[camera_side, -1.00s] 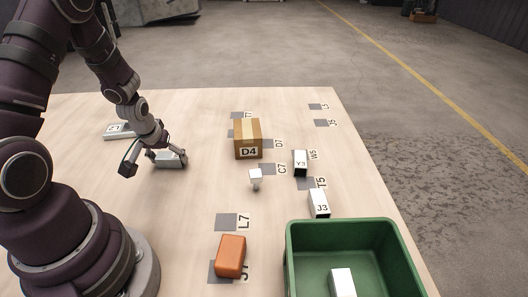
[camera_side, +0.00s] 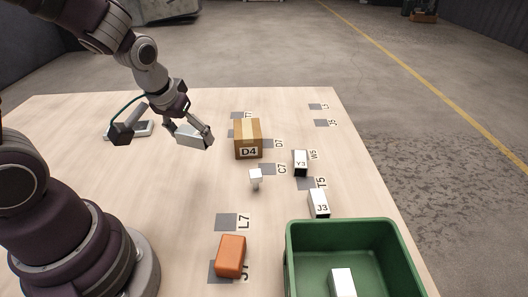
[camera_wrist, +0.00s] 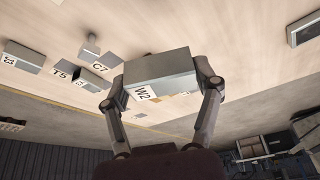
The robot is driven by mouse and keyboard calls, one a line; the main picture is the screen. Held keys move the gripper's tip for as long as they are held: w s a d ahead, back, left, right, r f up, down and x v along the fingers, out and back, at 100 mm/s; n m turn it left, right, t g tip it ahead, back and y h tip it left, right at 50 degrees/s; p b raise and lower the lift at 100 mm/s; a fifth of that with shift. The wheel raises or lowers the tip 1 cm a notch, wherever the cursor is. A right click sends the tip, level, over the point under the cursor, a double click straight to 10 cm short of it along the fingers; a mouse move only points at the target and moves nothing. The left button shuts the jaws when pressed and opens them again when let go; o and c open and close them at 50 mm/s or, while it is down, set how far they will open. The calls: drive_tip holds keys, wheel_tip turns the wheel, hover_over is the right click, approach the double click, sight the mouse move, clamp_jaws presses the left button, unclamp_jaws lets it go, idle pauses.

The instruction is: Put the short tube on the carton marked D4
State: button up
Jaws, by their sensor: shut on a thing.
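My gripper (camera_side: 189,132) is shut on a grey box-shaped piece marked W2 (camera_side: 193,138), held above the table to the left of the carton. In the wrist view the W2 piece (camera_wrist: 160,69) sits between both fingers and its label faces the camera. I cannot tell whether it is hollow. The brown carton marked D4 (camera_side: 248,140) stands upright on the table with pale tape along its top, and nothing rests on it. Two pale pieces with dark ends, marked Y3 (camera_side: 300,162) and J3 (camera_side: 318,203), lie to its right.
A small white T-shaped part (camera_side: 256,177) stands before the carton. An orange block (camera_side: 231,256) and a green bin (camera_side: 294,250) holding a white piece are in front. Flat grey label patches are scattered about. The left middle of the table is clear.

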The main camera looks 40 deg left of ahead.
drive_tip(key=shift+w+d, duration=0.25)
drive_tip(key=shift+d, duration=0.25)
hover_over(248, 127)
drive_tip(key=s, duration=0.1)
drive_tip(key=shift+d+f, duration=0.2)
drive_tip(key=shift+f, duration=2.25)
drive_tip(key=o, duration=1.2)
drive_tip(key=shift+f, duration=0.15)
